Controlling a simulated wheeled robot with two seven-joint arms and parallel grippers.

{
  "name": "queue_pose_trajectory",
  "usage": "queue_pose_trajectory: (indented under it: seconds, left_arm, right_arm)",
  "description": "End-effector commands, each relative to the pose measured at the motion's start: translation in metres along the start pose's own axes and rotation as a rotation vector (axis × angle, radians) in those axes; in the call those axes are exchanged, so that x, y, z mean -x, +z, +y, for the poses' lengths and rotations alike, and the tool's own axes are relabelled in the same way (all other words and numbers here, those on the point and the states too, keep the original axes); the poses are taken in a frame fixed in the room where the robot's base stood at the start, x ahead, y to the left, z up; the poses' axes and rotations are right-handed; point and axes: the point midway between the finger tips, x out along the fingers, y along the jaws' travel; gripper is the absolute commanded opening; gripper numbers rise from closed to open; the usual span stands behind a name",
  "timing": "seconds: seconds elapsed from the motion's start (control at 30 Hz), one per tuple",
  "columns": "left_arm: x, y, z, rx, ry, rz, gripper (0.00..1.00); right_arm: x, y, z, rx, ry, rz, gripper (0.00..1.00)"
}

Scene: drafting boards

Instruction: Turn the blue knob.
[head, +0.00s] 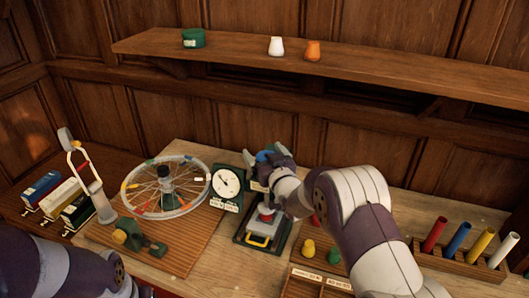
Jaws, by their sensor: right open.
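The blue knob (264,156) shows in part at the middle of the bench, on a small device with a pale label plate. My right gripper (274,155) is at the knob, its open fingers close beside or around it. The gripper and wrist hide part of the knob, and I cannot tell whether they touch it. My left arm shows at the lower left, but its gripper is out of view.
A device with a red knob and yellow handle (259,240) is in front. A rack (465,263) of coloured cylinders is at right. A wooden shelf (370,65) runs above.

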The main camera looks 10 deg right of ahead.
Motion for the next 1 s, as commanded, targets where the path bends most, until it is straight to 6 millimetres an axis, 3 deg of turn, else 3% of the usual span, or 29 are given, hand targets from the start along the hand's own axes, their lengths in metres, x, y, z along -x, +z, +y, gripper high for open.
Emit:
queue_pose_trajectory:
  seconds: [0.13,0.17,0.3,0.33,0.43,0.6,0.9,0.93,1.0]
  left_arm:
    - [0.0,0.0,0.0,0.0,0.0,0.0,0.91]
    - [0.0,0.0,0.0,0.0,0.0,0.0,0.91]
    - [0.0,0.0,0.0,0.0,0.0,0.0,0.91]
    - [0.0,0.0,0.0,0.0,0.0,0.0,0.91]
    - [-0.002,0.0,0.0,0.0,0.0,0.0,0.91]
    - [-0.024,0.003,0.0,0.0,0.0,0.0,0.91]
    - [-0.021,0.003,0.0,0.0,0.0,0.0,0.91]
    - [-0.021,0.003,0.0,0.0,0.0,0.0,0.91]
    - [-0.021,0.003,0.0,0.0,0.0,0.0,0.91]
  right_arm:
    - [0.0,0.0,0.0,0.0,0.0,0.0,0.91]
    - [0.0,0.0,0.0,0.0,0.0,0.0,0.85]
    - [0.0,0.0,0.0,0.0,0.0,0.0,0.39]
    - [0.0,0.0,0.0,0.0,0.0,0.0,0.35]
    - [0.0,0.001,0.0,0.0,0.003,0.001,0.35]
    - [0.0,0.003,0.001,0.0,0.083,0.006,0.35]
    - [0.0,-0.003,0.002,0.0,0.106,0.005,0.35]
    - [0.0,-0.003,0.002,0.0,0.106,0.005,0.69]
    - [0.0,-0.003,0.002,-0.001,0.106,0.005,0.9]
